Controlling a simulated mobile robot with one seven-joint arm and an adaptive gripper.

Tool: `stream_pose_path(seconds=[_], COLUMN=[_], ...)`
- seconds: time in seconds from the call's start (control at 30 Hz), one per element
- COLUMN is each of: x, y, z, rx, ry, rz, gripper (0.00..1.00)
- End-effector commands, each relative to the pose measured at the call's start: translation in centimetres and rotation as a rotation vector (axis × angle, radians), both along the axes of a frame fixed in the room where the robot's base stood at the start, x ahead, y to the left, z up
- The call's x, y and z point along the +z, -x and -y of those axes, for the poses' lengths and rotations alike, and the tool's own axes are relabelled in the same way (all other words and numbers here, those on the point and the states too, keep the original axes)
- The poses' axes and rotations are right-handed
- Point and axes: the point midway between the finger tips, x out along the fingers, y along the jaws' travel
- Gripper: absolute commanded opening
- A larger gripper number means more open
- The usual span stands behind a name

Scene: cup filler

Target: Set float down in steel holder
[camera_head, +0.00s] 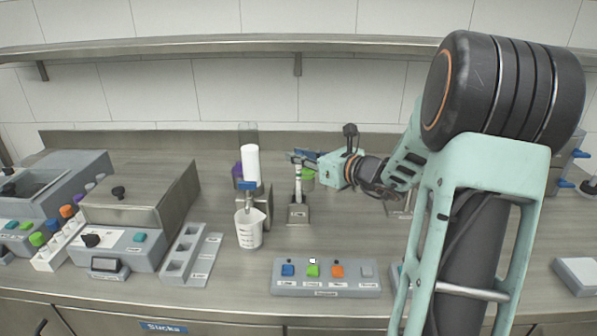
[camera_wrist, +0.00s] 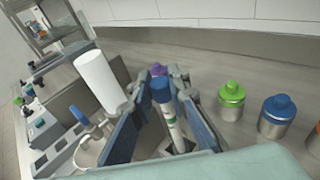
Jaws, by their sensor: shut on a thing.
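My gripper (camera_head: 303,158) is shut on the float (camera_wrist: 168,110), a slim pale tube with a blue top and a green band, between its blue fingers in the wrist view. In the head view the float (camera_head: 298,182) hangs upright below my fingers. The steel holder (camera_head: 298,214), a small metal stand with a labelled base, is directly under it. The float's lower end meets or overlaps the holder in the picture; I cannot tell whether it rests in it.
A button panel (camera_head: 325,277) lies in front. Grey machines fill the left.

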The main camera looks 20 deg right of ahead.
Motion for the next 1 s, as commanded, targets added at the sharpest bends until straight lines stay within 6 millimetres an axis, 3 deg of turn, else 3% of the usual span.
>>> stream_pose_path(seconds=[0.2, 0.57, 0.6, 0.73, 1.0], x=[-3.2, -3.7, -3.6, -3.6, -3.5], y=[0.0, 0.0, 0.0, 0.0, 0.0], z=[0.0, 0.0, 0.0, 0.0, 0.0], rx=[-0.001, 0.000, 0.000, 0.000, 0.000], ry=[-0.005, -0.001, -0.001, -0.001, -0.001], rz=[-0.004, -0.001, -0.001, -0.002, -0.002], gripper=[0.00, 0.00, 0.17, 0.32, 0.33])
